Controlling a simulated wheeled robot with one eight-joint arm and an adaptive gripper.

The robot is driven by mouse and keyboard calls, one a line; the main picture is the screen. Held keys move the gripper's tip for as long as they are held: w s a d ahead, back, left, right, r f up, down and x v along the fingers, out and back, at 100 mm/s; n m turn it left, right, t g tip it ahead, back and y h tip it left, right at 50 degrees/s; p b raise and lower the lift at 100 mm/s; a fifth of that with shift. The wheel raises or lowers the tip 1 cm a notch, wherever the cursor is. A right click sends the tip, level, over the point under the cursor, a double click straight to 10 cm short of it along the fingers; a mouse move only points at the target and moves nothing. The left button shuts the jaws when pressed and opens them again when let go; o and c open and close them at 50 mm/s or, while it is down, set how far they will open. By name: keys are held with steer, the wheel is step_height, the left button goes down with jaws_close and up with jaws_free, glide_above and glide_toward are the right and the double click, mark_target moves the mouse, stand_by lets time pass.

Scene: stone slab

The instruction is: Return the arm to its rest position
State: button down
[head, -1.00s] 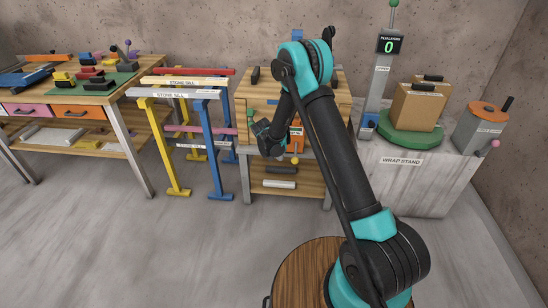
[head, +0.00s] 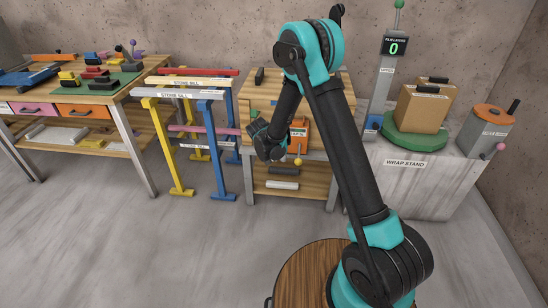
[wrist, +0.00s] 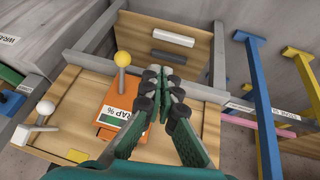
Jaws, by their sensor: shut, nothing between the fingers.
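My arm rises from my round wooden-topped base in the head view and bends over at the elbow, with its forearm hanging down. My gripper (head: 268,146) is at the end of it, in front of the wooden workbench (head: 262,174). In the wrist view my gripper (wrist: 163,90) is shut and empty, its fingertips together. Beside the fingers is an orange box (wrist: 118,118) with a "WRAP %" display and a yellow ball knob (wrist: 123,59). The fingers appear apart from the box and the knob.
Yellow and blue trestles (head: 213,150) hold stone sills left of the bench. A wrap stand (head: 420,180) with a green turntable (head: 412,133) and cardboard box (head: 421,108) is at right. The grey floor (head: 140,240) is open in front.

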steer(key=s+d+r+g, duration=0.1)
steer(key=s+d+r, duration=0.55)
steer(key=d, duration=0.25)
steer(key=s+d+r, duration=0.5)
steer(key=d+r, duration=0.2)
steer(key=d, duration=0.1)
steer(key=s+d+y, duration=0.1)
steer(key=s+d, duration=0.4)
steer(key=s, duration=0.5)
steer(key=s+d+r+y, duration=0.1)
steer(key=s+d, duration=0.4)
steer(key=s, duration=0.6)
steer(key=shift+d+r+n, duration=0.15)
steer(key=shift+d+n, duration=0.05)
steer(key=shift+n, duration=0.2)
steer(key=shift+s, duration=0.1)
